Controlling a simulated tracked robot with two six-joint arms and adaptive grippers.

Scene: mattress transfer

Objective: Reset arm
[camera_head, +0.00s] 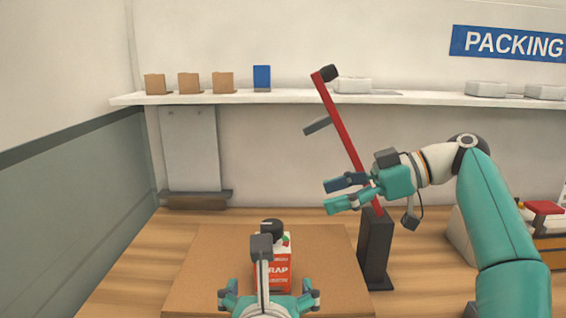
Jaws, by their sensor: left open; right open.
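My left gripper (268,292) is at the bottom centre, its teal fingers spread wide and empty. A red and white carton (280,274) with lettering, partly "RAP", stands upright beyond it, partly covered by the gripper's grey upright part. Whether the gripper touches the carton cannot be told. My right gripper (334,196) points left at the centre right, raised above the table. Its two fingers are apart with nothing between them, close to a slanted red bar (342,125).
A brown board (205,270) lies on the wooden table (115,285). A dark stand (376,250) is below my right gripper. The back shelf (290,97) holds brown boxes (190,82), a blue box (262,77) and white packs (486,90). A red-topped item (544,208) is at right.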

